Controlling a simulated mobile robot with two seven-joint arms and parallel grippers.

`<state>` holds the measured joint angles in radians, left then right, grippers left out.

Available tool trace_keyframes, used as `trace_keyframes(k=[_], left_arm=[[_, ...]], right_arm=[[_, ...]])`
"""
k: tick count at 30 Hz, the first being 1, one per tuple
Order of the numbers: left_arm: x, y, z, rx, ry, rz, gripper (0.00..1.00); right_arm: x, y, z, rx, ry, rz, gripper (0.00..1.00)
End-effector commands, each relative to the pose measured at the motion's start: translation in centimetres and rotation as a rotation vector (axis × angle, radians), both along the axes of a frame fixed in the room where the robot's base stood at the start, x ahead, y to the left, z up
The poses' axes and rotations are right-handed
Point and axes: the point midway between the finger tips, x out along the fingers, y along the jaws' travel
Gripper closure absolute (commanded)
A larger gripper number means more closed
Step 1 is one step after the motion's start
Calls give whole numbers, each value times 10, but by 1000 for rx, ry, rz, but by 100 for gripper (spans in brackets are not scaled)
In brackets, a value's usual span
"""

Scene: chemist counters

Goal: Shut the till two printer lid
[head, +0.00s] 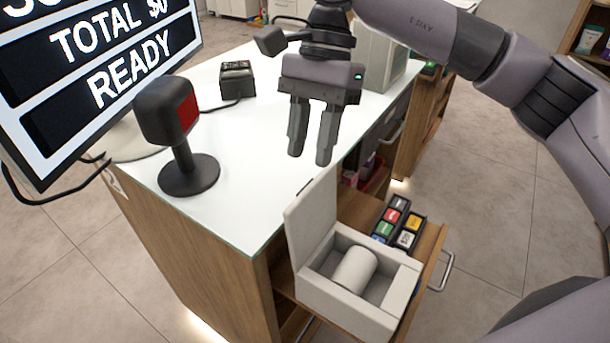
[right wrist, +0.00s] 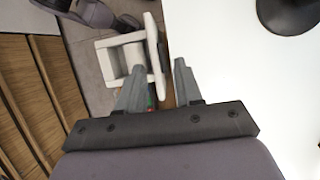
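The till printer (head: 345,290) is a white box with a paper roll (head: 354,269) inside. It sits on a pulled-out wooden drawer at the counter's end. Its lid (head: 312,218) stands open, roughly upright on the side towards the counter. My right gripper (head: 309,158) hangs above the counter's edge, above and behind the lid, with its fingers apart and empty. In the right wrist view, the printer (right wrist: 107,62) and its raised lid (right wrist: 155,55) show beyond the fingers (right wrist: 158,66); I see no clear contact. My left gripper is out of view.
A black scanner on a stand (head: 188,172) and a card terminal (head: 237,79) stand on the white counter (head: 235,135). A large screen (head: 95,75) is at the left. A tray of coloured items (head: 400,222) lies beside the printer, near the drawer handle (head: 446,270).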

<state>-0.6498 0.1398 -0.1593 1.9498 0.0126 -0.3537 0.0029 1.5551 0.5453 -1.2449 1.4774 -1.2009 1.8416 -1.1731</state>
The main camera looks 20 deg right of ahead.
Motion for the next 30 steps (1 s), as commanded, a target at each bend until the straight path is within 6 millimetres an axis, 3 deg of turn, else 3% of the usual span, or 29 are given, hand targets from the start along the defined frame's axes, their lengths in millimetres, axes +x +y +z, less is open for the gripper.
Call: trace_keyframes(k=[1,9,21,22,25,30], left_arm=[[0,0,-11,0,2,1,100],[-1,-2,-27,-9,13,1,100],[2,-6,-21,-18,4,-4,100],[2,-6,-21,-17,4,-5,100],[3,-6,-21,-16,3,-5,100],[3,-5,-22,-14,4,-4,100]], right_arm=[[-2,2,-13,-1,1,1,65],[-12,10,-38,1,1,-1,65],[-14,12,-42,2,2,-2,65],[-14,12,-42,2,2,-2,68],[-14,12,-42,3,2,-3,100],[-14,12,-42,3,2,-3,100]])
